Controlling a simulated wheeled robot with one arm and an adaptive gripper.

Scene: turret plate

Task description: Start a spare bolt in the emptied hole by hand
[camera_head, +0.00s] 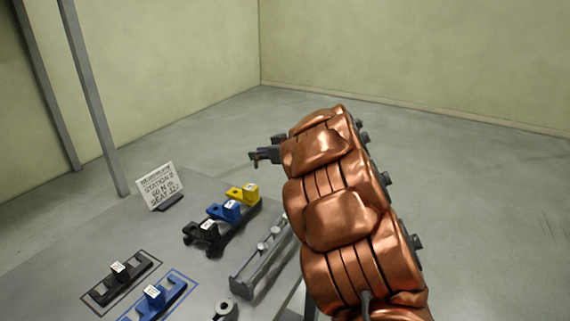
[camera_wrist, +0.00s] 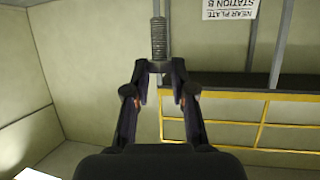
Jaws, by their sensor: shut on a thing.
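My gripper (camera_wrist: 158,72) is shut on a bolt (camera_wrist: 158,38) in the wrist view. The bolt's grey threaded shank points up in the picture, away from the fingers; its head is mostly hidden between the fingertips. In the head view my gripper (camera_head: 262,156) is small, at the end of my copper arm, held out beyond the table; the bolt is too small to tell there. A grey rack (camera_head: 246,274) with a few round-headed bolts (camera_head: 262,246) stands at the table's right edge. No emptied hole can be made out in either view.
The grey table (camera_head: 95,235) carries a sign (camera_head: 159,186), a row of black, blue and yellow blocks (camera_head: 229,211), and black and blue tools (camera_head: 153,294) in outlines. The wrist view shows a yellow railing (camera_wrist: 232,121) and a "near plate station B" sign (camera_wrist: 230,9). The floor behind is clear.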

